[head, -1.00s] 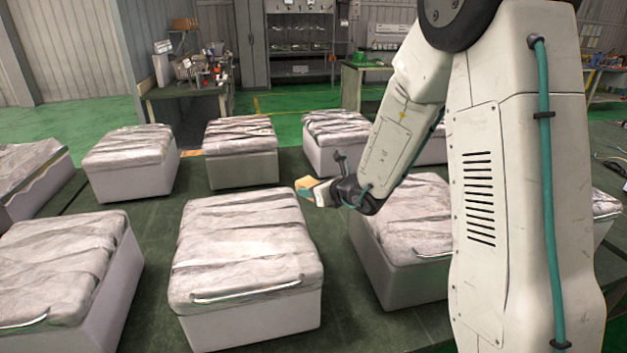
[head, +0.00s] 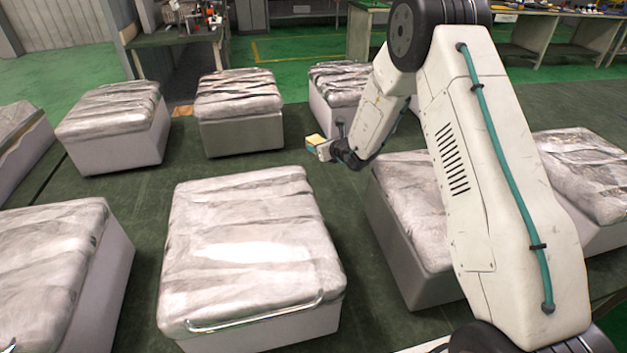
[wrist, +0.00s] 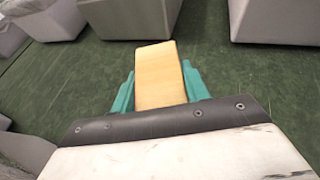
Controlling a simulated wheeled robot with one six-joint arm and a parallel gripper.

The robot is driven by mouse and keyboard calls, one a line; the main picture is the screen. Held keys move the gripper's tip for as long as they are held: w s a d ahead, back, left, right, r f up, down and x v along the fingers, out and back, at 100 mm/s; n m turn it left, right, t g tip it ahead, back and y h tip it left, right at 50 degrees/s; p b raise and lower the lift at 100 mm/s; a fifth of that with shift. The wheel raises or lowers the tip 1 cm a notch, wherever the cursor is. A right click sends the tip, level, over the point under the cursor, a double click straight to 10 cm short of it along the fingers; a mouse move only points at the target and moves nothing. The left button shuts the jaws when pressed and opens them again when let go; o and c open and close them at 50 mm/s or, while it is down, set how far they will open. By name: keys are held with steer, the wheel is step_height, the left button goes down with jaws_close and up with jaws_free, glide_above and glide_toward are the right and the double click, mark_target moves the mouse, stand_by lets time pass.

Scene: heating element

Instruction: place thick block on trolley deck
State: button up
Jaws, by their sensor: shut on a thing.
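A thick yellow-tan block (wrist: 159,75) is held between the green fingers of my gripper (wrist: 160,88) in the wrist view. In the head view the block (head: 316,140) shows small at the end of my arm, with my gripper (head: 321,147) shut on it. It is held in the air over the green floor, between the wrapped boxes. I cannot make out a trolley deck for certain in either view.
Several grey boxes with wrinkled, wrapped tops stand around, one large in front (head: 250,250) with a metal handle. Others stand at the back (head: 238,110) and left (head: 60,270). Green floor (head: 200,165) lies between them. A workbench (head: 175,40) stands behind.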

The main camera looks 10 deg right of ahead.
steer(key=w+a+f, duration=0.1)
steer(key=a+f, duration=0.1)
steer(key=f, duration=0.2)
steer(key=w+a+f, duration=0.1)
steer(key=a+f, duration=0.1)
steer(key=f, duration=0.3)
steer(key=w+a+f, duration=0.1)
steer(key=w+f, duration=0.1)
steer(key=f, duration=0.2)
steer(key=shift+w+a+f, duration=0.1)
steer(key=shift+a+f, duration=0.2)
steer(key=shift+a, duration=0.1)
steer(key=shift+f, duration=2.35)
steer(key=o, duration=1)
steer(key=shift+f, duration=0.15)
